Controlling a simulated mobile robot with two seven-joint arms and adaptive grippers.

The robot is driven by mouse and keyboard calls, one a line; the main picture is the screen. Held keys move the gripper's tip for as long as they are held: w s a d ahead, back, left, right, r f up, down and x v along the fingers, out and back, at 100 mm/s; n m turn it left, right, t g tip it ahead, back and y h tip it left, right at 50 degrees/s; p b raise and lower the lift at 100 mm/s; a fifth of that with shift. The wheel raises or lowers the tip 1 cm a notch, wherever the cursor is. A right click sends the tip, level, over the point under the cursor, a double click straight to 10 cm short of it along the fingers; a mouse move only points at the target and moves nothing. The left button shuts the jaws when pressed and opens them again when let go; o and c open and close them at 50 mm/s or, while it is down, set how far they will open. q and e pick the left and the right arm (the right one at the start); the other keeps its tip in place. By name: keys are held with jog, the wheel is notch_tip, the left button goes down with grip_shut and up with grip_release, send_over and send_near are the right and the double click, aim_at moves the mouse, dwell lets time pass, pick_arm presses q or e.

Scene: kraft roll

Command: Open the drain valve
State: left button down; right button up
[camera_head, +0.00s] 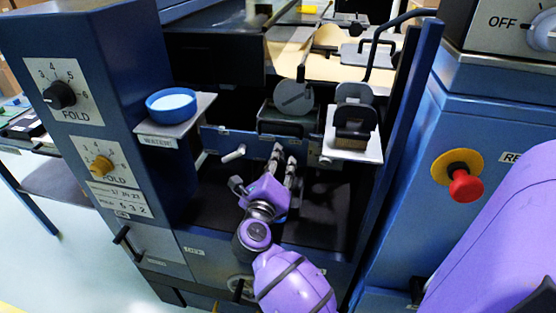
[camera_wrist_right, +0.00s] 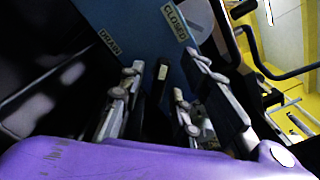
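In the wrist view, a dark lever with a pale tip (camera_wrist_right: 160,76), which looks like the drain valve handle, stands in front of a blue panel (camera_wrist_right: 145,25). My right gripper (camera_wrist_right: 157,100) is open, with one finger on each side of the lever and gaps visible. In the head view my right gripper (camera_head: 284,164) is at the blue panel (camera_head: 220,140) inside the machine bay and hides the lever. Whether a finger touches it I cannot tell. My left gripper is not in view.
A small metal handle (camera_head: 233,154) sticks out left of my gripper. A grey shelf with a dark block (camera_head: 352,138) is at right. A red stop button (camera_head: 465,186) is on the right cabinet.

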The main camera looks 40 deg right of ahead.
jog(key=shift+w+d, duration=0.45)
jog(key=shift+d, duration=0.05)
grip_shut()
jog(key=shift+m, duration=0.3)
jog(key=shift+s+d+r+m+b, duration=0.1)
jog(key=shift+m+b, duration=0.3)
jog(key=shift+m, duration=0.85)
jog(key=shift+s+m+b, duration=0.1)
jog(key=shift+m+b, duration=0.25)
jog(key=shift+m, duration=0.9)
